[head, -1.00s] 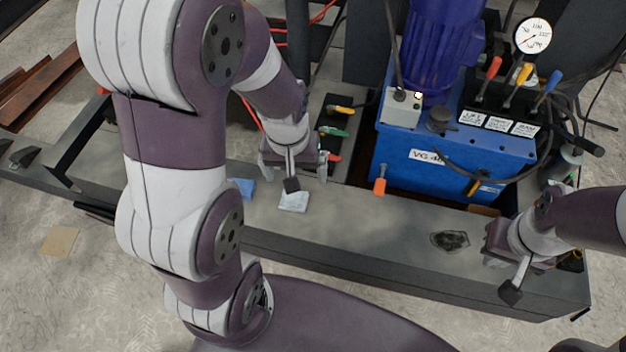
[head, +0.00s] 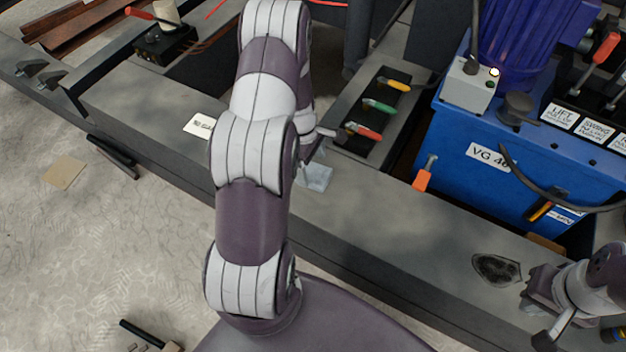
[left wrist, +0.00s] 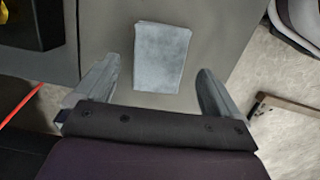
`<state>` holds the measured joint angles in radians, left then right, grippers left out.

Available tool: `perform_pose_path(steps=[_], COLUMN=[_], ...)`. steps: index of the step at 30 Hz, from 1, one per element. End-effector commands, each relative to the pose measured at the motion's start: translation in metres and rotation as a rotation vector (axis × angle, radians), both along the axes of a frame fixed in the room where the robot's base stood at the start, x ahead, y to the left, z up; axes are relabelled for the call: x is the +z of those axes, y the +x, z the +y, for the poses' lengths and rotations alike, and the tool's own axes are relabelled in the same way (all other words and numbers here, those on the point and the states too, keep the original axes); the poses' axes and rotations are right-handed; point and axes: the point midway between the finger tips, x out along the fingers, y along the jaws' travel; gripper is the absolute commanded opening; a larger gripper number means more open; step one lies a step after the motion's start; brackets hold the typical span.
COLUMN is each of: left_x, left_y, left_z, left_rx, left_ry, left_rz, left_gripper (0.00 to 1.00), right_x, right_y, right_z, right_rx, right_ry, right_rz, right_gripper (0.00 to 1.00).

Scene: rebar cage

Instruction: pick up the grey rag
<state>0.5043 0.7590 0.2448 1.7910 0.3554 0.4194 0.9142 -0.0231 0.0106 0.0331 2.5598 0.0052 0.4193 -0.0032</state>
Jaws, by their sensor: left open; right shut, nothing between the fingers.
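The grey rag (head: 316,176) is a small pale grey folded cloth, flat on the dark beam top, just right of my left arm in the head view. In the left wrist view the rag (left wrist: 162,57) lies between the open fingers and beyond them. My left gripper (left wrist: 159,78) is open and holds nothing; it is apart from the rag. In the head view my arm hides most of this gripper. My right gripper (head: 541,318) is shut and empty at the lower right, by the beam's front edge.
Colored-handled tools (head: 380,107) lie in a tray behind the rag. A blue hydraulic unit (head: 480,150) stands to the right. A dark stain or patch (head: 497,268) is on the beam, left of my right gripper. A white label (head: 200,125) lies left of my arm.

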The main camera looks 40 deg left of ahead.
Motion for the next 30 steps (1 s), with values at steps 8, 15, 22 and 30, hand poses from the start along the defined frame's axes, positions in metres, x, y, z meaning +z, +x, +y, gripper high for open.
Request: perform_pose_path(steps=[8, 15, 22, 30], left_x=[-0.028, -0.029, -0.031, -0.033], left_y=[0.002, 0.002, 0.001, 0.002], left_z=[-0.003, -0.003, -0.003, -0.003], left_rx=[-0.002, -0.001, -0.001, -0.001], left_ry=[0.001, 0.000, 0.000, 0.000], left_rz=[-0.001, 0.000, 0.001, 0.000], left_gripper=[0.97, 0.97, 0.97, 0.97], right_x=[-0.021, -0.020, -0.018, -0.018], right_y=[0.000, 0.000, 0.000, 0.000], right_z=[0.000, 0.000, 0.000, 0.000], right_rx=[0.000, 0.000, 0.000, 0.000], right_ry=[0.000, 0.000, 0.000, 0.000], right_rz=[0.001, 0.000, 0.000, 0.001], right_gripper=[0.00, 0.00, 0.00, 0.00])
